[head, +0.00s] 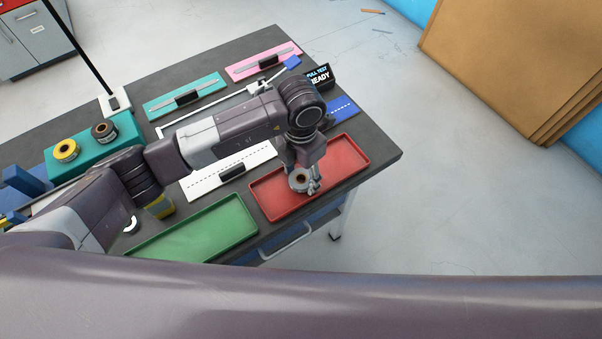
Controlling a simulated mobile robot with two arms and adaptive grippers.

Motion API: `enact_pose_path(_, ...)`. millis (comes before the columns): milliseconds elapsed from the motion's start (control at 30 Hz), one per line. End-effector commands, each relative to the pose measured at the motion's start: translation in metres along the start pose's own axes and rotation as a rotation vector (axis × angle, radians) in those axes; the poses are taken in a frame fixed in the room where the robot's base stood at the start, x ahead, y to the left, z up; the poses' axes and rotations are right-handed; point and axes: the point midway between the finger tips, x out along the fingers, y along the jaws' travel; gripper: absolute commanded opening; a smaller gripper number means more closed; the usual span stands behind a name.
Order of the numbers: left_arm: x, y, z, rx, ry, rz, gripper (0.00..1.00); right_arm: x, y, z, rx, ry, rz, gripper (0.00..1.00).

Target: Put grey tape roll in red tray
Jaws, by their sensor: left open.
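The grey tape roll (298,180) shows at the left part of the red tray (345,160), over its floor. My left gripper (306,184) points down right at the roll, with its fingers open around or beside it. I cannot tell whether the fingers still touch the roll. The roll seems to rest in the tray, but the gripper hides part of it and its underside. My right gripper is not in view.
A green tray (200,232) lies left of the red one. A yellow roll (67,150) and a dark roll (104,130) sit on a teal block (122,142). White, teal (188,97) and pink (262,62) boards lie on the dark table. Cardboard sheets (510,60) stand at right.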

Motion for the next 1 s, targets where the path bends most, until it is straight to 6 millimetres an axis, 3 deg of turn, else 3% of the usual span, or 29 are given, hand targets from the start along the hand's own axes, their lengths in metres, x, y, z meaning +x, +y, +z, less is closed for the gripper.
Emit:
enact_pose_path(167, -0.024, 0.001, 0.002, 0.003, -0.006, 0.002, 0.51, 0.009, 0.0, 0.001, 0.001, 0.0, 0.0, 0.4)
enact_pose_path(400, -0.076, 0.001, 0.001, 0.002, -0.005, 0.004, 0.51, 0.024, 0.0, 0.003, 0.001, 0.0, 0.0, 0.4)
enact_pose_path(600, -0.108, 0.0, 0.001, 0.0, -0.003, 0.001, 0.51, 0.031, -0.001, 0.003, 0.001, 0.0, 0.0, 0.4)
enact_pose_path(1000, -0.121, 0.0, 0.0, 0.0, 0.0, -0.001, 0.51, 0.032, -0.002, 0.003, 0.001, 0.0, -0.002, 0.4)
